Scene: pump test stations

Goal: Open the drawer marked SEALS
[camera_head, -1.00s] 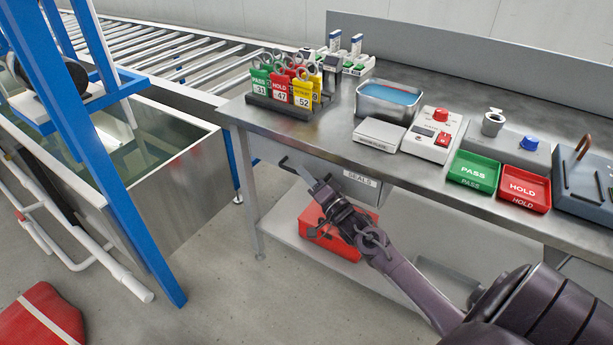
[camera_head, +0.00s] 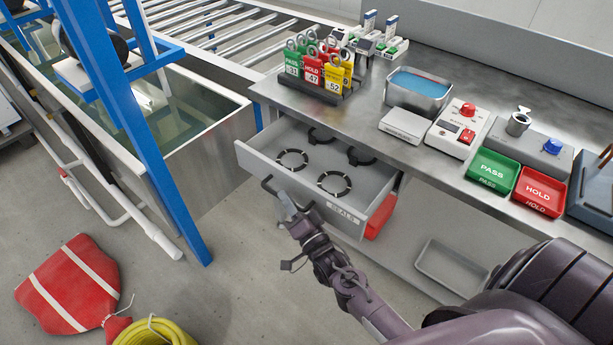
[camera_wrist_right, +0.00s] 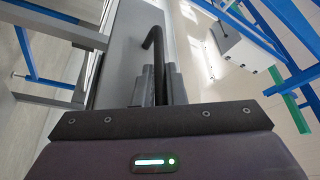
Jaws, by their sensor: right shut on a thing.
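The grey drawer marked SEALS (camera_head: 257,158) stands well open under the bench, its label (camera_head: 342,213) on the front face. Several black seal rings (camera_head: 334,184) lie inside on its floor. My right gripper (camera_head: 287,206) is at the dark bar handle (camera_head: 268,185) on the drawer front. In the right wrist view the fingers (camera_wrist_right: 158,85) are shut on the black handle (camera_wrist_right: 153,42), whose bent end sticks out beyond them. My left gripper is not in view.
The steel bench top (camera_head: 385,145) above holds tags on a rack (camera_head: 321,68), a blue-filled tub (camera_head: 418,90), and PASS (camera_head: 493,172) and HOLD (camera_head: 540,191) trays. A red case (camera_head: 380,215) is partly hidden behind the drawer. A red bag (camera_head: 68,285) and yellow hose (camera_head: 155,332) lie on the floor.

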